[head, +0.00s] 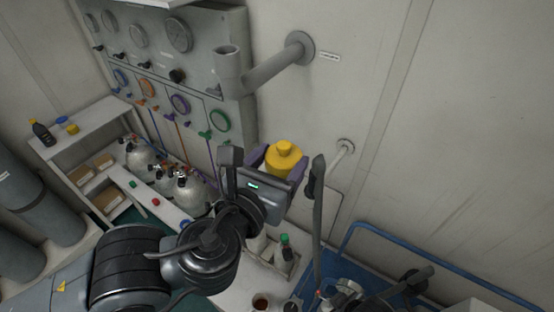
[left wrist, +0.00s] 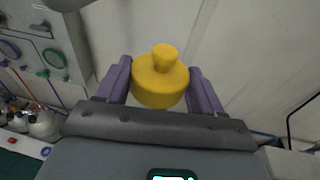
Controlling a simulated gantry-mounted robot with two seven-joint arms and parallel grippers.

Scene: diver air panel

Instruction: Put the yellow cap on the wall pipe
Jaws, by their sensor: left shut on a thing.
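The yellow cap (head: 284,158) is a short, wide cylinder with a knob on top. My left gripper (head: 279,163) is shut on it, with the purple fingers on either side. In the left wrist view the cap (left wrist: 160,80) sits upright between the fingers of the gripper (left wrist: 161,85). The grey wall pipe (head: 272,72) comes out of a round wall flange and ends at the left in an upright, open-topped piece. The cap is apart from it, lower in the head view and to the right of the open end. I cannot make out my right gripper.
A gauge panel (head: 160,85) stands left of the pipe. A smaller pipe (head: 342,150) sticks out of the wall at right. Below are a white shelf (head: 90,120), several gas cylinders (head: 190,190), a green-capped bottle (head: 284,252) and a blue rail (head: 430,258).

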